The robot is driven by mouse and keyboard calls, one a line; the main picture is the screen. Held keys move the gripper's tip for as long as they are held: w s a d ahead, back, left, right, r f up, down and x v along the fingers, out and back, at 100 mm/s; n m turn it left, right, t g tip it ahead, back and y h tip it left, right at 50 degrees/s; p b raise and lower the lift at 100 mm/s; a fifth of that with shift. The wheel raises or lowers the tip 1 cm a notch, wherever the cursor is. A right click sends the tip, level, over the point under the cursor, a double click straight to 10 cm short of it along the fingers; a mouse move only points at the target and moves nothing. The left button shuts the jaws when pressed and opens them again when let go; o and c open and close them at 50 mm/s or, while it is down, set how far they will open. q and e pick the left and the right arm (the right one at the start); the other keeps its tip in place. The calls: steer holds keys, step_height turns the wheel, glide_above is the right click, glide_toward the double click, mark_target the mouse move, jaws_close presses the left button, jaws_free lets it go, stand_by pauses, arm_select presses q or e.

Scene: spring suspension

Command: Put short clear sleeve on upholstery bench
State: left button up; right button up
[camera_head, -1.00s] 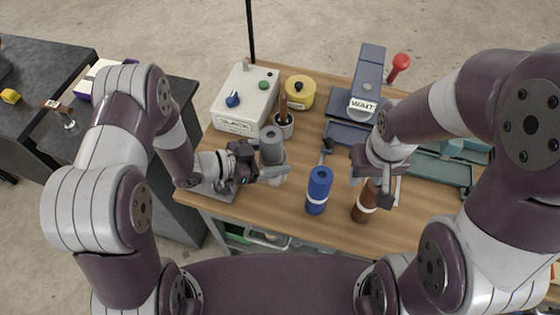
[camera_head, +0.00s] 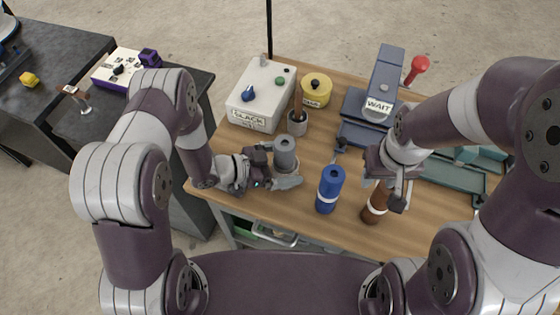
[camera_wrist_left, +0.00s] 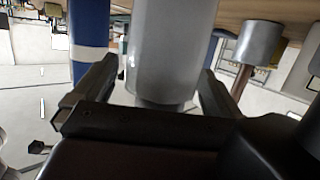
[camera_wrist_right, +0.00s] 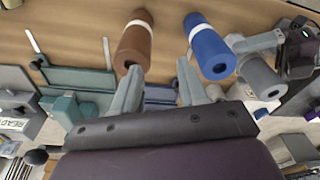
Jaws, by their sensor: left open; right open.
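A plain grey cylinder (camera_head: 285,155) stands upright on the wooden bench (camera_head: 290,220). My left gripper (camera_head: 280,168) is open with its fingers on either side of this cylinder; the left wrist view shows the cylinder (camera_wrist_left: 170,50) between them. I cannot tell whether they touch it. A blue cylinder (camera_head: 330,188) with a white band and a brown cylinder (camera_head: 374,205) with a white band stand to its right. My right gripper (camera_head: 390,185) is open and empty by the brown one, partly covering it. I cannot pick out a clear sleeve for certain, nor which bench is the upholstery one.
A dark table (camera_head: 60,50) stands left, across a floor gap.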

arm_select(q)
steer(key=v, duration=1.2)
steer(key=w+a+r+n+t+y, duration=0.2)
steer(key=w+a+r+n+y, duration=0.2)
steer(key=w+a+n+y, duration=0.6)
steer(key=s+d+r+n+g+y, duration=0.1)
steer(key=s+r+n+g+y, duration=0.1)
steer(key=s, duration=0.6)
steer(key=s+d+r+n+g+y, duration=0.1)
steer(key=s+d+r+g, duration=0.1)
steer(key=s, duration=0.6)
steer(key=shift+s+r+n+g+y+b, duration=0.3)
steer(key=shift+r+n+g+y+b, duration=0.15)
steer(key=shift+r+g, duration=0.35)
steer(key=shift+d, duration=0.1)
